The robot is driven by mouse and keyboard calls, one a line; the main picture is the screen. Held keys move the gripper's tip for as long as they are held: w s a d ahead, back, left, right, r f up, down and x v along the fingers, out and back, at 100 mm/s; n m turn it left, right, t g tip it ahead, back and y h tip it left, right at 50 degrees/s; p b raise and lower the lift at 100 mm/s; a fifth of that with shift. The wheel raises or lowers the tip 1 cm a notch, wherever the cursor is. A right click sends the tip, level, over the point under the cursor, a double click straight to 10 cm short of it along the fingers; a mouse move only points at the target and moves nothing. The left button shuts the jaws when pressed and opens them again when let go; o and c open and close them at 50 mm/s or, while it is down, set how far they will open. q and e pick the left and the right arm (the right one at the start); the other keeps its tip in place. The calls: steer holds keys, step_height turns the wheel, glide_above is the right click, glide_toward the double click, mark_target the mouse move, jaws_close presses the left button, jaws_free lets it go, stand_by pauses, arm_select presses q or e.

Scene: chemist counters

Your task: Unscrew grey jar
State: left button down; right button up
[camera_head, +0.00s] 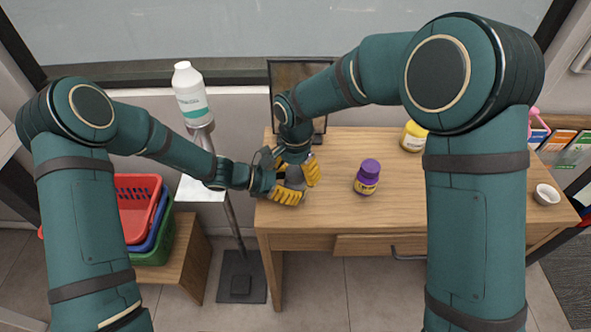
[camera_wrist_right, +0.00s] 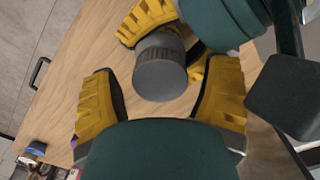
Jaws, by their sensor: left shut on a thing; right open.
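The grey jar (camera_wrist_right: 160,72) shows its round grey lid facing the camera in the right wrist view; in the head view it is mostly hidden between my grippers near the desk's left end. My left gripper (camera_head: 284,192) comes in from the left and is shut on the jar's body. My right gripper (camera_wrist_right: 163,82) is open over the jar, with its yellow fingers on either side of the lid and gaps visible. In the head view my right gripper (camera_head: 303,172) comes from above, close against the left one.
The wooden desk (camera_head: 340,215) also carries a purple-lidded jar (camera_head: 367,177) to the right, a yellow jar (camera_head: 413,138) and a white bowl (camera_head: 546,194). A monitor (camera_head: 287,75) stands behind. A white bottle (camera_head: 190,93) on a stand and stacked crates (camera_head: 137,190) are left.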

steer(key=shift+r, duration=2.25)
step_height(320, 180, up, 3)
steer(key=shift+f+m, duration=0.15)
steer(key=shift+m, duration=0.65)
steer(key=shift+r+m, duration=0.35)
steer(key=shift+m, duration=0.05)
steer(key=shift+f, duration=3.85)
steer(key=shift+d, duration=0.1)
steer(key=c, duration=1.3)
steer(key=shift+o, duration=0.2)
steer(key=shift+n, duration=1.7)
